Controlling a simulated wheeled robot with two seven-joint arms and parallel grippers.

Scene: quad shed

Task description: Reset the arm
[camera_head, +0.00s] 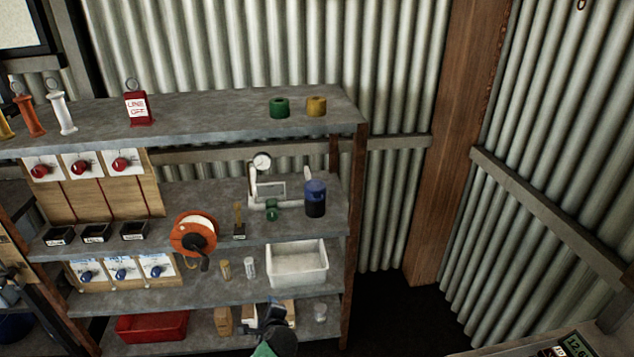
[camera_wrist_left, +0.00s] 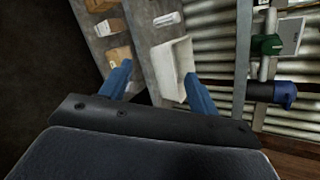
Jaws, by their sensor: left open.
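My left gripper (camera_head: 270,314) is at the bottom middle of the head view, in front of the lowest visible shelf, and looks dark and small there. In the left wrist view its two blue fingers (camera_wrist_left: 160,84) stand wide apart with nothing held between them. The white bin (camera_wrist_left: 174,68) shows beyond and between the fingers. In the head view that bin (camera_head: 297,264) sits on the shelf above the gripper. Whether the gripper touches the shelf or the boxes behind it, I cannot tell. My right gripper is in neither view.
The grey shelf unit (camera_head: 225,112) holds an orange cable reel (camera_head: 195,233), a blue-lidded jar (camera_head: 315,199), a red tray (camera_head: 153,327) and small cartons (camera_head: 223,321). A wooden post (camera_head: 446,150) and corrugated walls stand right of it. Dark floor (camera_head: 400,312) is open beside the unit.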

